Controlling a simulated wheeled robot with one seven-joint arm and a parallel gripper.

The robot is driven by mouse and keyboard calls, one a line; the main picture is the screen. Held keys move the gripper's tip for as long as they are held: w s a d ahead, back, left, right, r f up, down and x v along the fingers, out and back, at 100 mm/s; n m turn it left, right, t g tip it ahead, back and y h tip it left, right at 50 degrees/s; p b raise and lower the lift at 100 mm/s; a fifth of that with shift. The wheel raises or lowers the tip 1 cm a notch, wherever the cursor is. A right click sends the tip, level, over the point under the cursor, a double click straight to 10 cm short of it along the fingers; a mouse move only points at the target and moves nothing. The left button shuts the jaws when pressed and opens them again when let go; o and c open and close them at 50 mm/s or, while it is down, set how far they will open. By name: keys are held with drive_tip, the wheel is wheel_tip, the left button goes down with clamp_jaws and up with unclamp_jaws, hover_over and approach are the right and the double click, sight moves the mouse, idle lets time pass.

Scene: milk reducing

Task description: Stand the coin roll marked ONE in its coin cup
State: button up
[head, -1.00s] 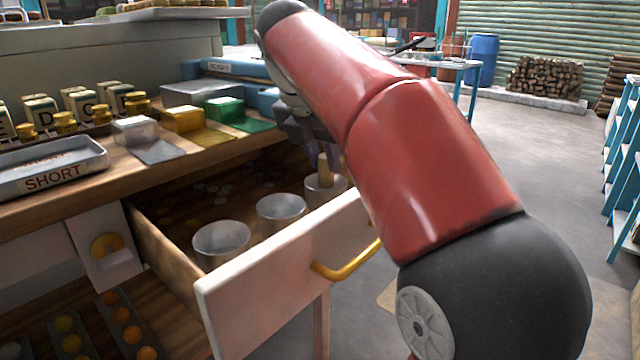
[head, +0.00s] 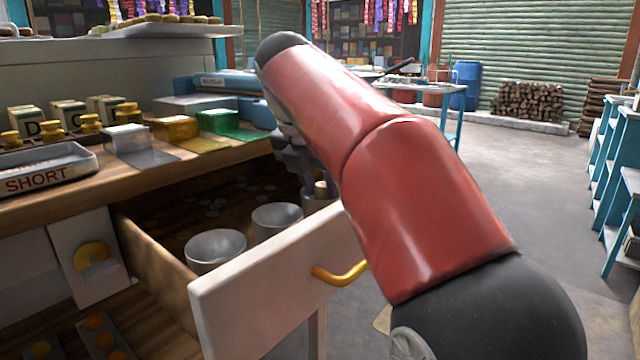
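In the head view, three metal coin cups stand in a row behind the front of an open drawer (head: 275,285): a left cup (head: 215,247), a middle cup (head: 277,217) and a right cup (head: 312,206). A tan coin roll (head: 321,188) stands at the right cup with its upper end showing; its lower part is hidden. My gripper (head: 306,180) is just above and beside the roll, mostly hidden behind my red arm. I cannot tell whether its fingers touch the roll. No marking on the roll or cups is readable.
On the counter are a grey tray marked SHORT (head: 45,172), a silver block (head: 127,140), a yellow block (head: 175,128) and a green block (head: 219,121). A yellow drawer handle (head: 341,275) sticks out in front. Loose coins lie in the drawer.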

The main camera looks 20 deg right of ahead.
drive_tip(key=p+v, duration=0.5)
drive_tip(key=v, duration=0.7)
